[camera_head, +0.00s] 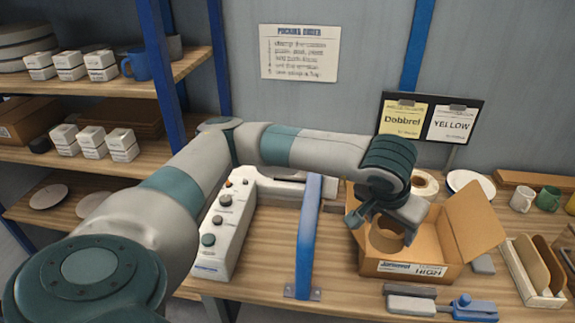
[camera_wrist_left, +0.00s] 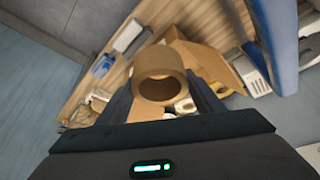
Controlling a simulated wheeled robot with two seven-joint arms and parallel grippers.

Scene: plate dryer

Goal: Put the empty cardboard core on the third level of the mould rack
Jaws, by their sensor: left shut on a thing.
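The empty cardboard core (camera_wrist_left: 158,62) is a short brown tube between the fingers of my left gripper (camera_wrist_left: 160,95) in the left wrist view. In the head view the core (camera_head: 384,239) shows under my left gripper (camera_head: 387,225), over the open cardboard box (camera_head: 412,269). The gripper is shut on the core; whether the core touches the box is unclear. A rack with blue posts and wooden shelves (camera_head: 200,66), likely the mould rack, stands at the left. Its shelves hold plates, small white boxes and a blue mug. My right gripper is not in view.
A blue upright bar (camera_head: 307,235) stands on the bench between a white control unit (camera_head: 225,228) and the box. Rolls, a plate and mugs (camera_head: 522,199) lie behind and right. A blue-handled tool (camera_head: 468,306) lies in front. Two signs (camera_head: 430,118) stand behind.

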